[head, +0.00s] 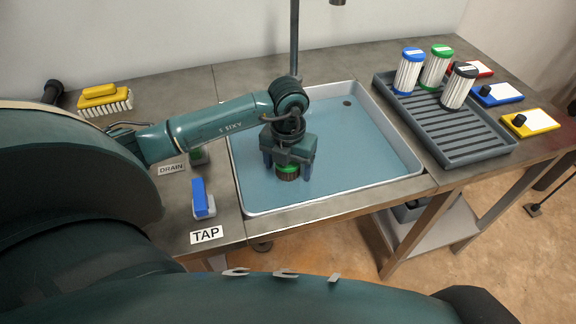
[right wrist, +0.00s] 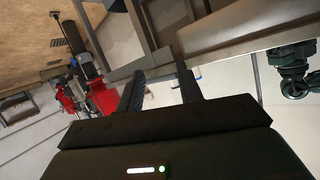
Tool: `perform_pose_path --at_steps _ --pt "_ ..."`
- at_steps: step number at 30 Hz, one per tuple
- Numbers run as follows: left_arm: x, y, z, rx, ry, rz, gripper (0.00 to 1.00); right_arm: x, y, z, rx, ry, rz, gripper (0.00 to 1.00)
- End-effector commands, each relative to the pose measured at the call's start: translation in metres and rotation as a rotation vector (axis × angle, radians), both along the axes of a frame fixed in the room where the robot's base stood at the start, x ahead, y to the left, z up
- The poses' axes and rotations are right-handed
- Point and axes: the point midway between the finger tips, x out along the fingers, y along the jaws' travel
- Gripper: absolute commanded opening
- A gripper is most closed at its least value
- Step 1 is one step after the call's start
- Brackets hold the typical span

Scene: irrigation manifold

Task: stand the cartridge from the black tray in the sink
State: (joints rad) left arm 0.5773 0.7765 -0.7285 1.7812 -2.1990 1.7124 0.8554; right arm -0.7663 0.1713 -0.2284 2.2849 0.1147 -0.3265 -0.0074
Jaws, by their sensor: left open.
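My left gripper (head: 288,170) is low over the sink (head: 375,150), pointing down with its fingers apart. A short cartridge-like piece with a green band (head: 287,177) stands between or just behind the fingers on the sink floor. The gripper hides most of it. The dark grey ribbed tray (head: 455,135) at the right holds three upright white pleated cartridges at its back: one blue-capped (head: 408,75), one green-capped (head: 435,70), one black-capped (head: 458,90). My right gripper (right wrist: 160,85) shows in the right wrist view with fingers apart and nothing between them.
A blue tap lever (head: 201,198) and a drain control (head: 199,157) are left of the sink. A yellow brush (head: 104,100) lies at the back left. Red (head: 478,69), blue (head: 497,94) and yellow (head: 531,123) plates lie right of the tray. The sink's right half is clear.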

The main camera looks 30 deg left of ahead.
Motion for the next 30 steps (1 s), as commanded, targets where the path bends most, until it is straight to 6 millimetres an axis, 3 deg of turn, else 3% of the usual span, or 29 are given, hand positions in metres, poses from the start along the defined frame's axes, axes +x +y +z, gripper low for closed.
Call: perform_pose_path --at_steps 10,24,30 --pt "0.001 0.0 0.011 0.0 -0.003 0.0 0.74 0.001 0.0 0.001 0.0 0.004 0.0 0.36" --pt "0.001 0.0 0.104 0.001 -0.004 0.0 0.74 0.003 0.005 -0.001 0.002 0.029 0.013 0.36" --pt "0.0 0.0 0.122 0.0 -0.001 0.001 0.74 0.003 0.006 -0.002 0.004 0.033 0.013 0.36"
